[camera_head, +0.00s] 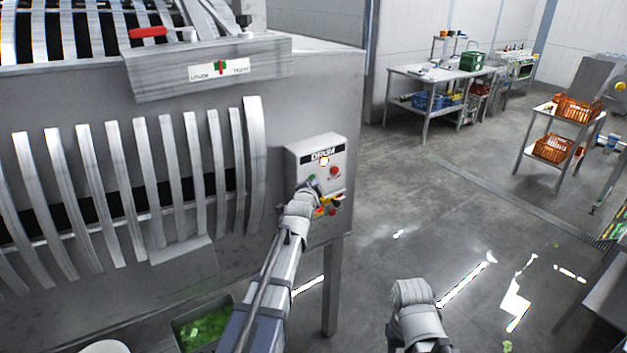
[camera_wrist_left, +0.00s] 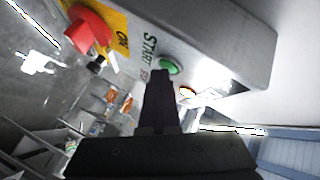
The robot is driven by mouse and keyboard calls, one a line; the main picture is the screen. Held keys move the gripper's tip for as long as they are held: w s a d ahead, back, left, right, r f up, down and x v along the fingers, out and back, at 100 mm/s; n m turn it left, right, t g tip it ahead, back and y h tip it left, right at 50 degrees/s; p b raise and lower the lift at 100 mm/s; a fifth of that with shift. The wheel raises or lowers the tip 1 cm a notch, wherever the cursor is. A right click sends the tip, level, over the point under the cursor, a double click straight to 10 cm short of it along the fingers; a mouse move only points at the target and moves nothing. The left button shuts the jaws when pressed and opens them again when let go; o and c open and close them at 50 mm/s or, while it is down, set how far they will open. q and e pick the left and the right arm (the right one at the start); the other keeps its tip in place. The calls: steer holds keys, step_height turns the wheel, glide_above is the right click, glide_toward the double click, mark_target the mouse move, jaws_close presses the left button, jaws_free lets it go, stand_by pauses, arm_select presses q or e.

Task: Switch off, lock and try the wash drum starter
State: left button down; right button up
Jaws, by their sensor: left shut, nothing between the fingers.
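The wash drum starter (camera_head: 293,160) is a grey box on the machine's side, labelled DRUM. It has a white lamp, a red button (camera_head: 334,171) and a green START button, which shows in the wrist view (camera_wrist_left: 169,66). The red switch handle (camera_wrist_left: 88,28) sits on a yellow plate with ON printed beside it; I cannot tell its exact setting. My left gripper (camera_head: 311,184) is shut and empty, its fingertips close to the green button in the wrist view (camera_wrist_left: 160,73). Contact is unclear. My right arm shows at the bottom, but its fingers do not.
A red-handled lever (camera_head: 148,32) is on the machine's upper panel. A green-filled crate (camera_head: 236,299) stands below the drum. A workbench (camera_head: 411,71) with crates and a trolley (camera_head: 523,149) with orange crates stand behind. The floor between is mostly clear.

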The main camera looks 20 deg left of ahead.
arm_select(q)
steer(key=shift+s+d, duration=0.5)
steer(key=shift+d, duration=0.15)
steer(key=shift+s+d, duration=0.8)
steer(key=shift+d, duration=0.2)
steer(key=shift+s+d, duration=0.75)
steer(key=shift+d, duration=0.2)
steer(key=s+d+f+n+g+h+b, duration=0.1)
steer(key=s+d+f+n+g+b, duration=0.15)
steer(key=s+d+f+g, duration=0.4)
steer(key=s+d+f+n+g+b, duration=0.1)
steer(key=s+d+f+b, duration=0.25)
steer(key=s+f, duration=0.6)
steer(key=s+d+f+n+g+b, duration=0.1)
steer(key=s+d+f+g, duration=0.1)
steer(key=s, duration=0.4)
steer(key=s+d+f+g+b, duration=0.2)
steer(key=s+f+g, duration=0.1)
steer(key=s+f, duration=0.2)
steer(key=s+d+f+n+g+b, duration=0.1)
steer(key=s+d+f+g, duration=0.1)
steer(key=s, duration=0.5)
step_height(320, 180, down, 2)
steer(key=shift+f+n+g, duration=0.15)
steer(key=shift+n+g, duration=0.2)
steer(key=shift+g, duration=0.2)
